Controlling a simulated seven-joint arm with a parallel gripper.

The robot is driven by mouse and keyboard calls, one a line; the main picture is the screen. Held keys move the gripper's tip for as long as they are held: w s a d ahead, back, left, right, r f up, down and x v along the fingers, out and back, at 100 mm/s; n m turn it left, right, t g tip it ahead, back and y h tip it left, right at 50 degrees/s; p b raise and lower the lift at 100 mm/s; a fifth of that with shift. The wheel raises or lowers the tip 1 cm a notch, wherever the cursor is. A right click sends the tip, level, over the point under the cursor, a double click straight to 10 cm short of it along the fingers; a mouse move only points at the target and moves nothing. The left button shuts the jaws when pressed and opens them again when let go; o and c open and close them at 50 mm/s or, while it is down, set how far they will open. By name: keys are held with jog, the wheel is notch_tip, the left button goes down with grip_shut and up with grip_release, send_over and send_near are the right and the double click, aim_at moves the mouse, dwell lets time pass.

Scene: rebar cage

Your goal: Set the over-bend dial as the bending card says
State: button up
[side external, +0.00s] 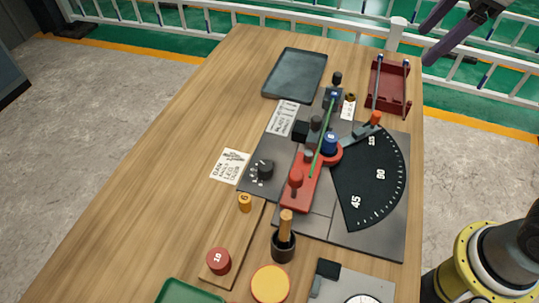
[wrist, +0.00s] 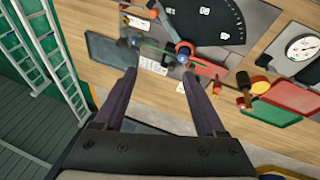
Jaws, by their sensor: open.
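The over-bend dial looks to be the small black knob (side external: 265,169) with white marks around it, on the grey plate left of the red bender (side external: 297,189). A white printed card (side external: 230,166) lies on the table just left of it; its text is too small to read fully. A second printed card (side external: 283,118) lies farther back by the plate. My gripper (side external: 425,46) is open and empty, high at the upper right, well away from the dial. In the wrist view its two fingers (wrist: 160,75) are spread with nothing between them.
A green bar (side external: 322,140) lies across the bender, beside the black angle fan (side external: 372,180). A grey tray (side external: 295,74) and red rack (side external: 391,88) stand at the back. A wooden block (side external: 229,248) and dark cup (side external: 284,246) stand in front. The table's left side is clear.

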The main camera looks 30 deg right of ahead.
jog(key=w+a+f+n+g, duration=0.1)
jog(key=w+a+f+n, duration=0.15)
jog(key=w+a, duration=0.4)
jog(key=n+g, duration=0.3)
jog(key=n, duration=0.2)
send_over(266, 166)
notch_tip(266, 166, down, 12)
jog(key=shift+h, duration=0.4)
notch_tip(266, 166, down, 14)
jog(key=shift+r, duration=0.2)
grip_shut()
